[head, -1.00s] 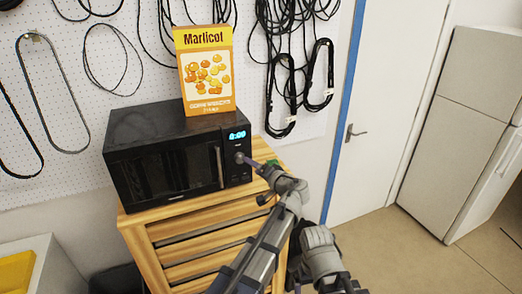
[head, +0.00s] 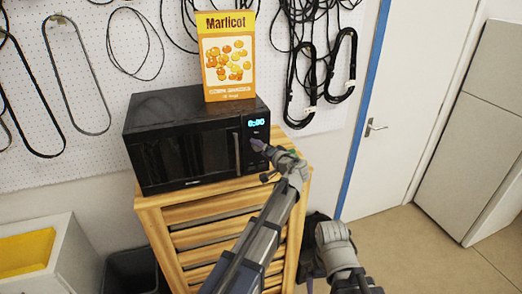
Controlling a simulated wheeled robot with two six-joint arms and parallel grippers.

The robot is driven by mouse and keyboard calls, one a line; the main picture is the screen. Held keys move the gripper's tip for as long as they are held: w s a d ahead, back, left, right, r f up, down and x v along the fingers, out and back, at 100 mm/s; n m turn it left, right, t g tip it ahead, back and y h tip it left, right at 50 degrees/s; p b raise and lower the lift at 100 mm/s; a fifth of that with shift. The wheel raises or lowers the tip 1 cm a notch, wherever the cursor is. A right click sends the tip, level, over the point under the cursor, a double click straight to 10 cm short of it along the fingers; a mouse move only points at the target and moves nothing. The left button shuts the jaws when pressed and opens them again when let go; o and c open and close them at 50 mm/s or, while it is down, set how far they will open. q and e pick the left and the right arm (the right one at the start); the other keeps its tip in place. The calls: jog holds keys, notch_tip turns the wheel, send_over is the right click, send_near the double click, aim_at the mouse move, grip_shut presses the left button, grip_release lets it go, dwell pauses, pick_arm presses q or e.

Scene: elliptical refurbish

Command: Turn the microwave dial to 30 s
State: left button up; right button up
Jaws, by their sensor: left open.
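The black microwave (head: 175,145) stands on a wooden slatted cabinet. Its blue display (head: 256,122) is lit and seems to read 0:00, though the digits are small. My left gripper (head: 258,145) is at the control panel just below the display, with its fingertips over the spot where the dial would be. The dial is hidden behind the fingers, so I cannot tell its angle or whether the fingers touch it. The left gripper is open.
A yellow Marlicot box (head: 229,60) stands on top of the microwave. The wooden cabinet (head: 200,212) is below it. Black cables hang on the white pegboard (head: 110,90). A dark bin (head: 132,270) is at lower left. A white door (head: 400,110) and open floor are at right.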

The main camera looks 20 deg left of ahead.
pick_arm(q)
grip_shut()
dwell(0.5)
jog(key=shift+d+f+m+y+b, duration=0.1)
jog(key=shift+m+y+b, duration=0.3)
jog(key=shift+m+b, duration=0.6)
jog(key=shift+f+m+y+b, duration=0.1)
jog(key=shift+m+y+b, duration=0.35)
jog(key=shift+m, duration=0.95)
jog(key=shift+r, duration=0.1)
grip_release()
